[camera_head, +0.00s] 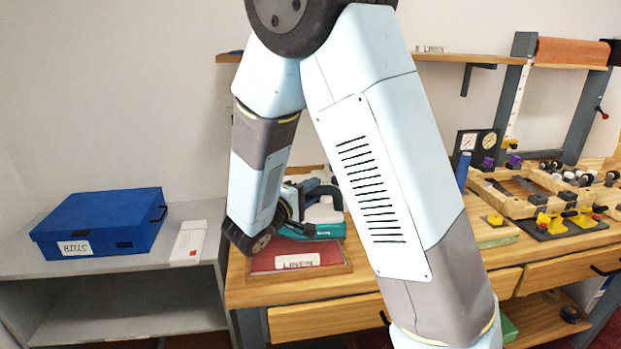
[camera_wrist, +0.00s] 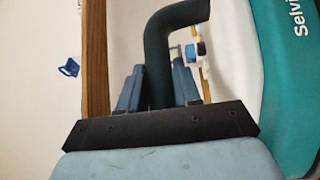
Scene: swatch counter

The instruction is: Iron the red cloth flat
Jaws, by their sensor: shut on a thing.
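The iron (camera_head: 318,231), teal and white with a dark handle, is at the back of the wooden board in the head view. Its teal side (camera_wrist: 277,75) fills the right of the wrist view. The red cloth (camera_head: 265,263) lies on the board in front of and partly behind the iron, with a white "LINEN" label. My gripper (camera_wrist: 158,88) is shut on the iron's handle, one finger on each side. In the head view my arm hides much of the gripper and the back of the cloth. I cannot tell whether the iron's sole touches the cloth.
The board's wooden rim (camera_head: 338,270) borders the cloth on the workbench (camera_head: 375,300). A blue box (camera_head: 100,222) and a white card (camera_head: 188,241) are on the grey shelf at left. Clamps and a wooden frame (camera_head: 515,200) crowd the bench at right.

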